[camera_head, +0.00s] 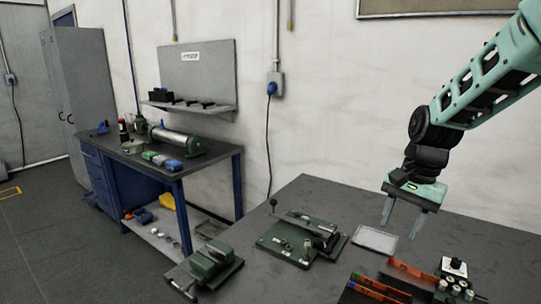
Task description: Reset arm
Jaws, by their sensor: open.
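My gripper (402,219) hangs from my teal arm at the right of the head view. Its two grey fingers point down and stand apart, with nothing between them. It is above the dark grey worktable (455,222), near the right side of a light grey flat tray or plate (375,240). I cannot tell its exact height above the table.
A green fixture with a lever (285,238) and a small green vise (212,262) are left of my gripper. Orange-edged dark trays (408,272) and a small control box (455,268) are at the front right. A blue workbench (150,185) stands behind left.

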